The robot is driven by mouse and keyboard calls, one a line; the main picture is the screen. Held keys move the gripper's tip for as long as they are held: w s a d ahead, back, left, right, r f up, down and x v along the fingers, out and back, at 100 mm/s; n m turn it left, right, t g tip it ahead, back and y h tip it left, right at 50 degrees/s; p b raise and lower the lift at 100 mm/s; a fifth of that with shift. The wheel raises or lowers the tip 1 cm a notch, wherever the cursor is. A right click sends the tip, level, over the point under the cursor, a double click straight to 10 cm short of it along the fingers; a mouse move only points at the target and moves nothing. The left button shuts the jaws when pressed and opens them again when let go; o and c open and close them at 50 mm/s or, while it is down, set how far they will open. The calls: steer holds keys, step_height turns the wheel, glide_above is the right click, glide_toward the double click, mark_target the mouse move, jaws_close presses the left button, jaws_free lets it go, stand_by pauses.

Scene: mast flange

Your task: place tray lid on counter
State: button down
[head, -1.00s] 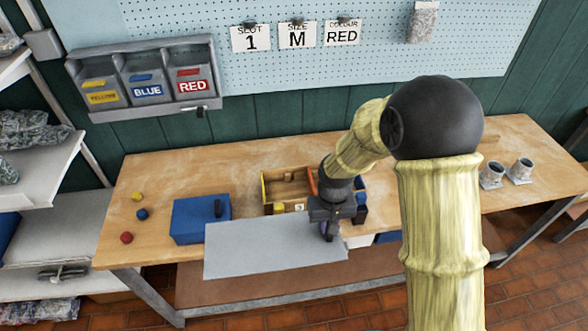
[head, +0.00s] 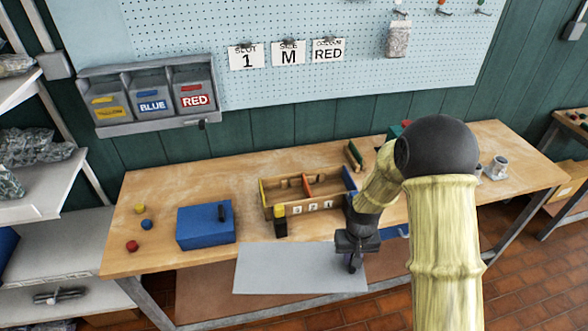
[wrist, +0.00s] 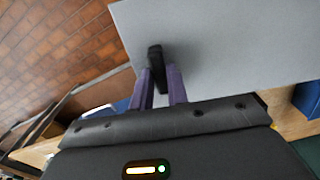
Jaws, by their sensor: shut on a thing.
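The tray lid (head: 290,268) is a flat grey panel. In the head view it appears mostly in front of the counter's near edge; its height above the counter is hard to tell. My gripper (head: 354,262) is at the lid's right end. In the wrist view my gripper's purple fingers (wrist: 160,88) are shut on the lid's black handle, and the grey lid (wrist: 235,40) spreads beyond them. The wooden counter (head: 160,240) runs across the scene. The open wooden tray (head: 297,208), with numbered slots and an orange-red divider, stands on it behind the lid.
A blue box (head: 205,228) with a black handle stands left of the tray. Yellow, blue and red balls (head: 146,225) lie at the counter's left end. Bare counter lies between the balls and the blue box.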

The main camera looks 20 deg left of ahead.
steer(key=d+f+m, duration=0.2)
steer(key=d+f, duration=0.2)
steer(key=d, duration=0.4)
steer(key=w+d+f+m, duration=0.1)
steer(key=d+f, duration=0.4)
steer(key=d, duration=0.3)
steer(key=shift+w+m+b, duration=0.3)
steer(key=shift+m+b, duration=0.1)
steer(key=shift+s+f, duration=0.1)
steer(key=shift+f, duration=0.05)
